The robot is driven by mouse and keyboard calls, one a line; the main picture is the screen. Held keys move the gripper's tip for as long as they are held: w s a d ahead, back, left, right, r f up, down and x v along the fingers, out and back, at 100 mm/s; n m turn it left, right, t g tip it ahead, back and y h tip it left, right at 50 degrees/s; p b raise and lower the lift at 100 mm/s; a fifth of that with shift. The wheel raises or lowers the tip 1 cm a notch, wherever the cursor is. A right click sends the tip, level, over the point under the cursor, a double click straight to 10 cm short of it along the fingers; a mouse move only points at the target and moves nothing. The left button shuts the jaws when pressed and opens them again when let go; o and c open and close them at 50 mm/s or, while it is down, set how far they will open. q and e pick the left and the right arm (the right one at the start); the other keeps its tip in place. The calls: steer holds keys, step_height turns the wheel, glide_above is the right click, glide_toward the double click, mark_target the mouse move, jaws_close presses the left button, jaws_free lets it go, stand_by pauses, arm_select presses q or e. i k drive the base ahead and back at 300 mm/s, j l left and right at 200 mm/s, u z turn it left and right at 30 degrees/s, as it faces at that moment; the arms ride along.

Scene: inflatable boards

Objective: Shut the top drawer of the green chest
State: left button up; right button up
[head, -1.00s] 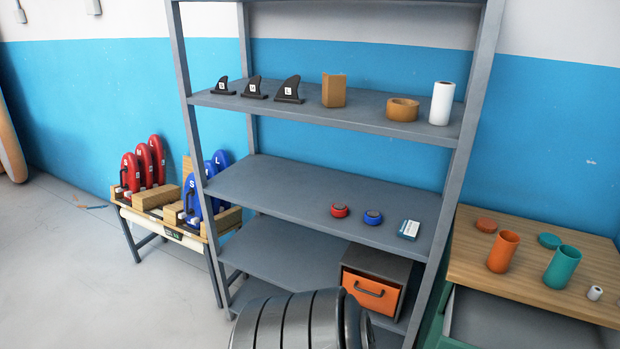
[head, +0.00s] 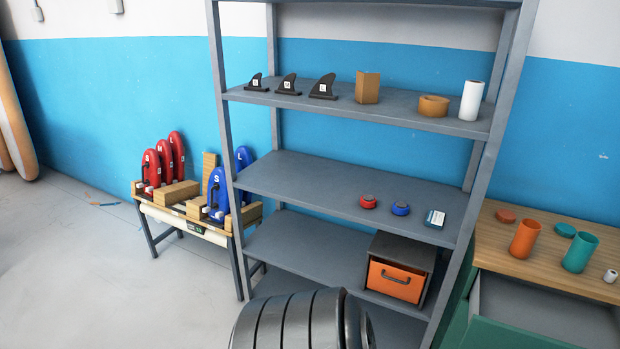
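The green chest (head: 497,334) stands at the right edge of the head view, with a wooden top (head: 492,247). Its top drawer (head: 545,308) is pulled out and shows a grey, empty-looking inside; its right part is cut off by the frame. Orange and teal cups, two lids and a small white roll stand on the chest top. A dark ribbed part of my own arm shows at the bottom middle, left of the chest and apart from it. Neither of my grippers is in view.
A grey shelf rack (head: 300,185) stands left of the chest, holding fins, tape rolls and an orange-fronted box (head: 396,279). A low table (head: 190,226) with red and blue paddle-like pieces stands farther left.

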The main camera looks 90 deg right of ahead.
mark_target(505, 311)
steer(key=z, duration=1.85)
steer(key=j, duration=0.1)
